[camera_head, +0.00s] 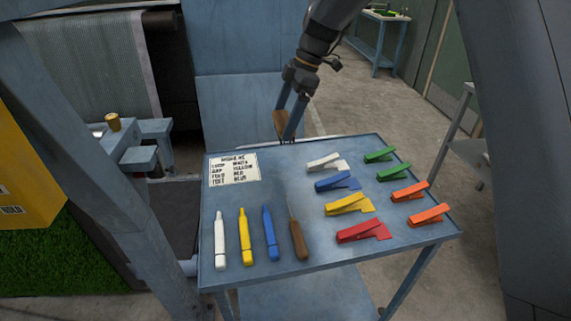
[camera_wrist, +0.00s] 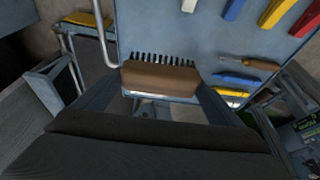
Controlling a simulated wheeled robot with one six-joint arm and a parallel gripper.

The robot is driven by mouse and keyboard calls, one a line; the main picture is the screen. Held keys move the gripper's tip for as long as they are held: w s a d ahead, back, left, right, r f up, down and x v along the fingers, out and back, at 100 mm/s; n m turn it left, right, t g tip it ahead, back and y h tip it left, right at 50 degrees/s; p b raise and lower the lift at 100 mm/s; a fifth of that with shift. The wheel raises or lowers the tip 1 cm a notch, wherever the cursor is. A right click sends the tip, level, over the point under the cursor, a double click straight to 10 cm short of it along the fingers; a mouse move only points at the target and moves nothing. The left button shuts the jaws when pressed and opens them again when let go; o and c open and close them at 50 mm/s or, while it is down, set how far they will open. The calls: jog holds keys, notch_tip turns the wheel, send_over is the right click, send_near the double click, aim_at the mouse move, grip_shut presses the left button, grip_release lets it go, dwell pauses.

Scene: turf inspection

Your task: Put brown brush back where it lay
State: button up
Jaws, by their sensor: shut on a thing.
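My gripper (camera_head: 291,122) is shut on the brown brush (camera_head: 279,124), just beyond the far edge of the blue table (camera_head: 270,180). In the wrist view the brush (camera_wrist: 160,78) lies between my fingers, with its dark bristles pointing toward the table. Its brown back faces me. The brush is held clear of the tabletop. I cannot tell from these views which spot it lay on.
On the table are a printed card (camera_head: 233,170), white, yellow and blue markers (camera_head: 245,237), a brown-handled pointed tool (camera_head: 298,240) and several coloured clips (camera_head: 349,204). The table's far middle is bare. A post stands at left.

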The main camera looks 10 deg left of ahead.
jog(key=shift+w+f+b, duration=0.45)
jog(key=shift+w+f, duration=0.25)
jog(key=shift+f, duration=0.2)
notch_tip(320, 180, down, 10)
jog(key=p, duration=0.3)
jog(key=shift+r, duration=0.15)
jog(key=o, duration=0.8)
jog(key=shift+c, duration=0.2)
jog(key=b+v, duration=0.3)
jog(key=v, duration=0.9)
